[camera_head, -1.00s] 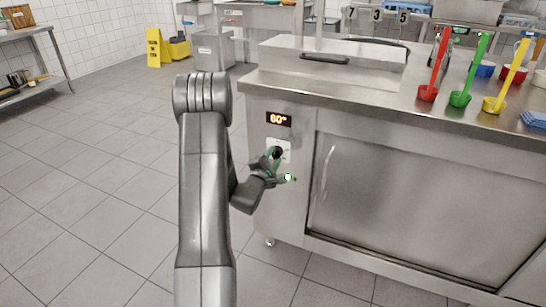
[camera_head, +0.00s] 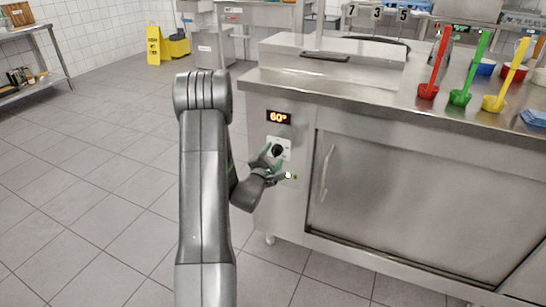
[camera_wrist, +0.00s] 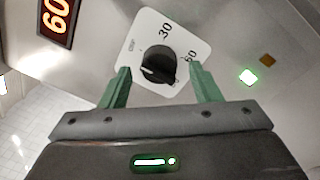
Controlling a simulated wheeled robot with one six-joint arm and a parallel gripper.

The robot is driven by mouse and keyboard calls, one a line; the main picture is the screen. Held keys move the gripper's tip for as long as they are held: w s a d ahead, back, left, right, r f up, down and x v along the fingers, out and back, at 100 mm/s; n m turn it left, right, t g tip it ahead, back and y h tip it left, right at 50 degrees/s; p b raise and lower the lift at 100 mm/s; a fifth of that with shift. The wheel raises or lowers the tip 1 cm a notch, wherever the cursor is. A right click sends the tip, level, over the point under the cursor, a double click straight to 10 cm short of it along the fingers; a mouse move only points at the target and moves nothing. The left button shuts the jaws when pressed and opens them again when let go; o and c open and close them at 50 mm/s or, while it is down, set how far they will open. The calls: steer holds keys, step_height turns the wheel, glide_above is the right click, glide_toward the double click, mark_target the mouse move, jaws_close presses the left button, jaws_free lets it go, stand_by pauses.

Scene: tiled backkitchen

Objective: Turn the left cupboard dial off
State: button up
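The black dial (camera_wrist: 158,65) sits on a white plate (camera_wrist: 140,30) marked "OFF", "30" and "60". In the head view the dial (camera_head: 277,150) is on the steel cupboard's (camera_head: 257,110) front panel, left of the door and under a lit display (camera_head: 279,117) reading 60°. My gripper (camera_wrist: 160,82) is open, its two green fingers apart on either side of the dial. The fingertips are close to the plate; I cannot tell whether they touch the dial. In the head view my gripper (camera_head: 268,162) partly covers the plate.
A small green light (camera_wrist: 248,77) is lit beside the dial. The steel door (camera_head: 415,200) with a vertical handle (camera_head: 327,172) is to the right. The counter edge (camera_head: 330,98) overhangs the panel. Red (camera_head: 428,92), green and yellow ladles stand on top. The tiled floor (camera_head: 90,190) at left is clear.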

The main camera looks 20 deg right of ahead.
steer(key=p+v, duration=0.1)
steer(key=v, duration=1.3)
steer(key=shift+d, duration=0.1)
steer(key=b+x, duration=0.1)
steer(key=x, duration=1.3)
steer(key=shift+s, duration=0.1)
